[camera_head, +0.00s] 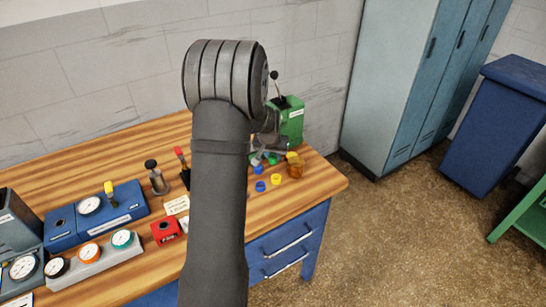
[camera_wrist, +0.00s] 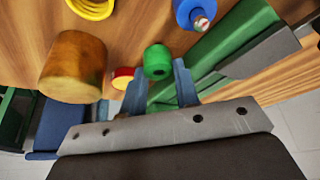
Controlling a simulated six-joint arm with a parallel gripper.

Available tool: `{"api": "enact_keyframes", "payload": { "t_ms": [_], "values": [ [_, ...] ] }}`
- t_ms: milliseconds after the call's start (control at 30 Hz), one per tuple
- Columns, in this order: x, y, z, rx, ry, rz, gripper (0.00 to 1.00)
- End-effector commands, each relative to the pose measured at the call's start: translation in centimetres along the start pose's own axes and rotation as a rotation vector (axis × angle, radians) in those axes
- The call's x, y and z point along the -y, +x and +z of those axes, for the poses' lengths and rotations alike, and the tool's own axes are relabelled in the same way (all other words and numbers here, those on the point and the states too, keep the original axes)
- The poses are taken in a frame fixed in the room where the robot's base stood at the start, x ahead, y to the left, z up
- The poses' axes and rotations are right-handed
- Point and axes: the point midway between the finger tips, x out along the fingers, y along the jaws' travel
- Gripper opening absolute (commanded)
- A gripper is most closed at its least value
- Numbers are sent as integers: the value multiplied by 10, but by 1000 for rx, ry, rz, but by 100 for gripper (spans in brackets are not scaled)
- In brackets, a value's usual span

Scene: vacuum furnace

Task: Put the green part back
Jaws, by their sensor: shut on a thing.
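The green part (camera_wrist: 157,58) is a small round piece with a dark hole in its face. In the wrist view it sits between the tips of my gripper (camera_wrist: 160,75), whose two blue-grey fingers are shut on it. In the head view my gripper is mostly hidden behind my own arm, near the right end of the bench, and I cannot make out the grip there. I cannot tell whether the green part touches the wooden top. A red part (camera_wrist: 123,78) with a yellow edge lies close beside the left finger in the wrist view.
An amber cylinder (camera_wrist: 75,65) stands left of my gripper, also seen at the bench's right end (camera_head: 295,167). A yellow ring (camera_wrist: 92,8) and blue part (camera_wrist: 193,12) lie nearby. A green machine (camera_head: 291,120) stands behind. Gauges (camera_head: 90,252) fill the bench's left.

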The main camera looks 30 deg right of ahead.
Motion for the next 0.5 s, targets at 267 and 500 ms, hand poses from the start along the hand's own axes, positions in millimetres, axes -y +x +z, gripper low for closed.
{"api": "enact_keyframes", "payload": {
  "t_ms": [267,500],
  "values": [
    [0,11,4,-1,0,0,0],
    [0,14,6,0,0,0,38]
  ]
}}
